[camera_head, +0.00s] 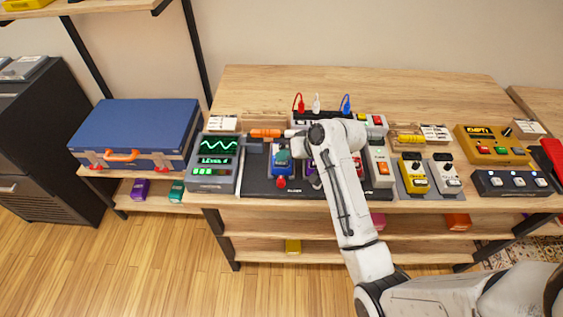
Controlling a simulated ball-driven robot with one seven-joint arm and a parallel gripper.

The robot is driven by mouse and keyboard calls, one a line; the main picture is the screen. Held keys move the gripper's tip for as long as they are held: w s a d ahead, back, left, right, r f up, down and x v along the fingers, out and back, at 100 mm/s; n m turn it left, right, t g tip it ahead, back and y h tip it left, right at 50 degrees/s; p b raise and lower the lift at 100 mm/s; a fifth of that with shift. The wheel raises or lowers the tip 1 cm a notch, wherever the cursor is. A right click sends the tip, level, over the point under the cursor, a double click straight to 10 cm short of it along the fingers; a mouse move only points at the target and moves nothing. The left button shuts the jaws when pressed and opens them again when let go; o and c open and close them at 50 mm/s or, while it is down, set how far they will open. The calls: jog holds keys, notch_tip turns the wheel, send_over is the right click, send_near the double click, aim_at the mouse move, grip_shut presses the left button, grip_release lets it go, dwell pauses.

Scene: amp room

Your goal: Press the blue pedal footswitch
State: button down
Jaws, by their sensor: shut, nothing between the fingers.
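The blue pedal (283,171) sits on the left part of a black pedalboard (252,186) on the wooden bench. A red footswitch (281,182) shows at its front end. My gripper (297,149) is at the blue pedal's back right edge, seen from above, with my arm reaching in from the lower right. It is shut and empty. The fingertips are small and partly hidden, so I cannot tell whether they touch the pedal. A purple pedal (312,174) stands just right of the blue one, partly hidden by my arm.
A tester with green screens (216,162) stands left of the board. An orange-handled tool (267,133) lies behind it. White (380,166) and yellow (414,174) pedals stand to the right. A blue case (135,128) is at far left. The bench's back strip is clear.

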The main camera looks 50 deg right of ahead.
aim_at(285, 163)
jog(key=shift+f, duration=0.55)
dwell(0.7)
jog(key=shift+r, duration=0.15)
jog(key=shift+r+p, duration=0.75)
jog(key=shift+p, duration=0.05)
notch_tip(285, 163, up, 5)
jog(key=p, duration=0.5)
jog(key=shift+r, duration=0.1)
dwell(0.6)
